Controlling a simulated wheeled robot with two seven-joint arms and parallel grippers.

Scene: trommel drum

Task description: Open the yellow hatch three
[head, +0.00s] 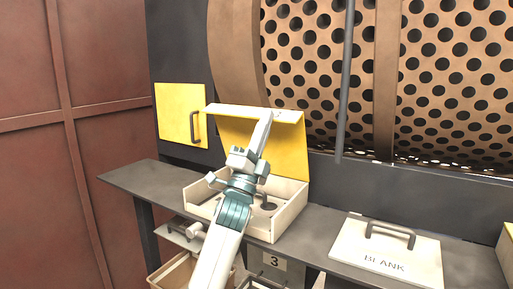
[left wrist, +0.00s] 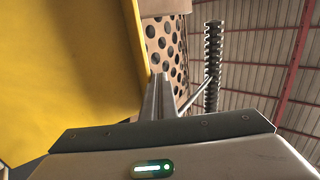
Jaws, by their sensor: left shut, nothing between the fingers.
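A yellow hatch panel (head: 289,155) stands raised at the back of a low cream box (head: 287,219) on the dark shelf, above the number 3 plate (head: 274,262). A pale lip runs along its top edge. The box's inside is partly visible, with dark round shapes in it. My left gripper (head: 266,118) is shut and empty, reaching up in front of the panel near its top edge. I cannot tell whether it touches. In the left wrist view the shut fingers (left wrist: 160,83) are beside a large yellow surface (left wrist: 65,70). My right gripper is not in view.
Another yellow panel (head: 176,113) with a dark handle is flat on the wall at left. A cream BLANK cover (head: 385,255) with a handle lies on the shelf (head: 465,262) at right. The perforated drum (head: 440,75) is behind, with a grey upright post (head: 346,80) before it.

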